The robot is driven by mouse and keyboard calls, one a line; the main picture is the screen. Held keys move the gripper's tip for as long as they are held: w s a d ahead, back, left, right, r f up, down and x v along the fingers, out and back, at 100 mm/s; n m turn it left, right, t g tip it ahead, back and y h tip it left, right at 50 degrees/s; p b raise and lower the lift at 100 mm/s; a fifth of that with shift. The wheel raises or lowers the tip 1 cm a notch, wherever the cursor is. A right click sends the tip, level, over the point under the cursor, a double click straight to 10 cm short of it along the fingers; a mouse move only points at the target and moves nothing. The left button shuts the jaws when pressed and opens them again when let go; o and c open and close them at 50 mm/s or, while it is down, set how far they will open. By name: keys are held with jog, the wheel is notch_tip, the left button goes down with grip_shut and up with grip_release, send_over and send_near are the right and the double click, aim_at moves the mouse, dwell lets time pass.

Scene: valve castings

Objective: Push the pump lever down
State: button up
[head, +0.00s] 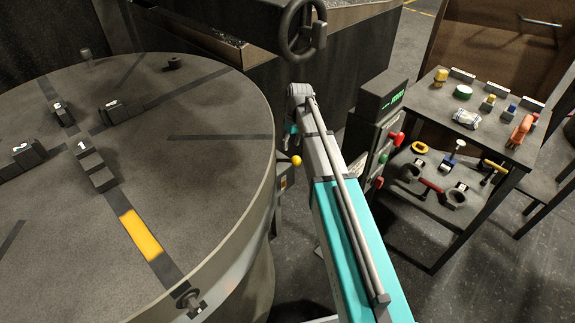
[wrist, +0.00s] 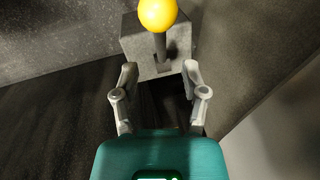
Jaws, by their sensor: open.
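The pump lever (wrist: 158,14) has a yellow ball knob on a dark upright stem, rising from a slot in a grey box (wrist: 136,45). In the head view its yellow knob (head: 296,160) shows just left of my arm, beside the round table's right edge. My gripper (wrist: 160,68) is open and empty in the wrist view. Its two fingers point towards the box, one on each side of the lever's line, with the knob beyond the fingertips. I cannot tell whether a finger touches the box. In the head view my gripper is mostly hidden by my arm.
A large round table (head: 210,160) with dark blocks fills the left. A handwheel (head: 303,28) stands behind my arm. A control box (head: 385,97) with red and green knobs is right of my arm. A bench (head: 440,100) with small parts stands farther right.

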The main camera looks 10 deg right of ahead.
aim_at(289, 160)
jog(key=shift+s+a+f+b, duration=0.1)
jog(key=shift+a+f+b, duration=0.1)
jog(key=shift+f+b, duration=1.05)
jog(key=shift+s+a+f+b, duration=0.15)
jog(key=shift+f+b, duration=1.05)
jog(key=shift+f, duration=0.15)
jog(key=shift+s+a+f+b, duration=0.1)
jog(key=shift+a+f+b, duration=0.1)
jog(key=shift+f+b, duration=1.05)
jog(key=shift+f, duration=0.1)
grip_shut()
